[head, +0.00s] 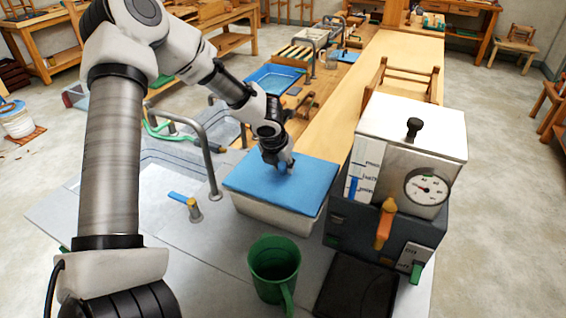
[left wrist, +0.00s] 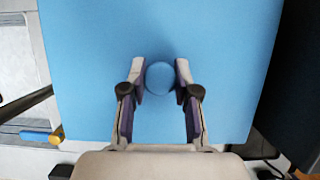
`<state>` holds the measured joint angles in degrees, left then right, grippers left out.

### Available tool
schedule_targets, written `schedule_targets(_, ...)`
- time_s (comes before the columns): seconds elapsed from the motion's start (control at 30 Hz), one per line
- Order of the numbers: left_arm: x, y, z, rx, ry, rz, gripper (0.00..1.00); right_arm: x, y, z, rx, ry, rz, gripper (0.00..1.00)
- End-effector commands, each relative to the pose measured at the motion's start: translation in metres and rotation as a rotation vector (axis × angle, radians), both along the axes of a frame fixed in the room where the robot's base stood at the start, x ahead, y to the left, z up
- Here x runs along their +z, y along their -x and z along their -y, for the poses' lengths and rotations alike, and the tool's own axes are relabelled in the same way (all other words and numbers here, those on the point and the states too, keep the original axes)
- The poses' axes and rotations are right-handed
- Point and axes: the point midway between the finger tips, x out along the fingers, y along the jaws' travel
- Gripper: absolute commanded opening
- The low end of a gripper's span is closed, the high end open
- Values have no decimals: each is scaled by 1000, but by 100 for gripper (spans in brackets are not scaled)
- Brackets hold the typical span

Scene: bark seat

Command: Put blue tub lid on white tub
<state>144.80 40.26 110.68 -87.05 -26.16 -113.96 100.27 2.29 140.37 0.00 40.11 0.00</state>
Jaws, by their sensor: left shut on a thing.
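The blue tub lid (head: 262,188) is a flat rectangular sheet with a round knob in its middle. It lies over the white tub (head: 278,217), whose pale side shows below the lid's front edge. From this angle I cannot tell whether the lid rests fully on the rim. My left gripper (head: 283,166) comes down from above and is shut on the lid's knob. In the left wrist view the two fingers stand on either side of the round blue knob (left wrist: 159,77), with the lid (left wrist: 90,60) filling most of the picture. My right gripper is not in view.
A green mug (head: 274,262) stands in front of the tub. A boxy steamer with a gauge (head: 405,165) stands close on the right. A sink with a curved metal rail (head: 205,150) and a blue-handled tap (head: 188,203) lies to the left. A blue tray (head: 272,78) is farther back.

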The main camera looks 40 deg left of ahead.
Motion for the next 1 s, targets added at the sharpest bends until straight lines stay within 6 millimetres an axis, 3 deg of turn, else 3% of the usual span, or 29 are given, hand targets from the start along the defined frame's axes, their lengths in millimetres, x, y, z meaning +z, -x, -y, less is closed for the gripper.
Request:
schedule_targets(0.57, -12, 0, 0, 0, 0, 1, 0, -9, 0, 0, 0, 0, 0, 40)
schedule_targets(0.6, -11, 0, 0, 0, 0, 1, 44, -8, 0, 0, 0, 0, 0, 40)
schedule_targets(0.63, -11, 0, 0, 0, 0, 1, 55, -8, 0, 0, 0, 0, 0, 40)
schedule_targets(0.67, -11, 0, 0, 0, 0, 1, 59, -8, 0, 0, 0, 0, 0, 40)
schedule_targets(0.87, -11, 0, 0, 0, 0, 0, 59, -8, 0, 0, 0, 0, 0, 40)
schedule_targets(0.93, -11, 0, 0, 0, 0, 0, 76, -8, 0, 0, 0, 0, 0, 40)
schedule_targets(1.0, -11, 0, 0, 0, 0, 0, 76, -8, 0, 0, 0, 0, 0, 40)
